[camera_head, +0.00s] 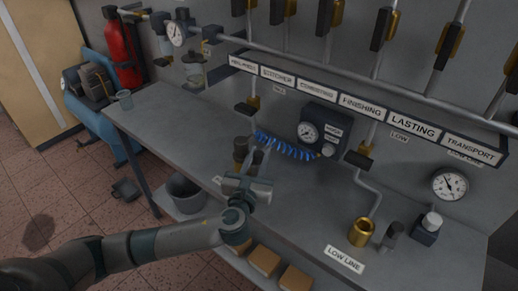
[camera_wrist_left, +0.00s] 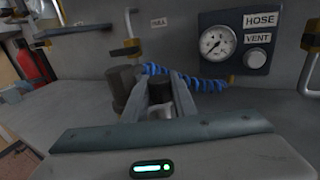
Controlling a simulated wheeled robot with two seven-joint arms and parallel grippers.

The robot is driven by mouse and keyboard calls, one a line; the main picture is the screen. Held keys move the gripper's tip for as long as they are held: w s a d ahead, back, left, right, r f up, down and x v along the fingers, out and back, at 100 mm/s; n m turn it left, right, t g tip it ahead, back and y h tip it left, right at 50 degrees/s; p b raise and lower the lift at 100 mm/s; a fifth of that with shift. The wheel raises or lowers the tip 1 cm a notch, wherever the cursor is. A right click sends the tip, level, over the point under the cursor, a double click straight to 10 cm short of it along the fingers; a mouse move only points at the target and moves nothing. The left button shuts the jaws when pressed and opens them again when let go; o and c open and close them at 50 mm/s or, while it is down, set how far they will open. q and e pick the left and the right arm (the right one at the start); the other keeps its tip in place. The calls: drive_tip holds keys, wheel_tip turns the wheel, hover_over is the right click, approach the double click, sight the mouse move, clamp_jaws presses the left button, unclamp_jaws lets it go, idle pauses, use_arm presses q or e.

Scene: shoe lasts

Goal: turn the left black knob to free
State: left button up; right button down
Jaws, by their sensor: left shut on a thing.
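My left gripper (camera_head: 258,160) reaches over the middle of the bench from the front. In the left wrist view its fingers (camera_wrist_left: 162,100) are shut on a dark, short cylindrical knob (camera_wrist_left: 160,91), which is partly hidden between them. Another dark cylinder (camera_wrist_left: 125,86) stands just left of the fingers in the wrist view; it also shows in the head view (camera_head: 240,149). Any marking for free on the knob cannot be read. My right gripper is not in view.
Behind stand a gauge box (camera_head: 325,128) labelled HOSE and VENT, and a coiled blue hose (camera_head: 284,147). Pipes with black-handled valves (camera_head: 247,108) come down the wall. A brass cup (camera_head: 361,232) sits at the right. The left bench top is mostly clear.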

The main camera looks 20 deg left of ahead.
use_arm(q)
drive_tip(key=shift+r+n+y, duration=0.15)
drive_tip(key=shift+n+y, duration=0.15)
drive_tip(key=shift+y, duration=0.2)
drive_tip(key=shift+n+g+y+p, duration=0.3)
drive_tip(key=shift+n+y+p, duration=0.7)
drive_tip(key=shift+y, duration=0.4)
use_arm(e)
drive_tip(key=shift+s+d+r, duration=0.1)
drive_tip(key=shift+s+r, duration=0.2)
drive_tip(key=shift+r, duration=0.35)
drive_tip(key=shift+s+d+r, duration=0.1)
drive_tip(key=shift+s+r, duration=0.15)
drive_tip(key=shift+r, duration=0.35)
use_arm(q)
drive_tip(key=o, duration=0.8)
drive_tip(key=shift+c, duration=0.2)
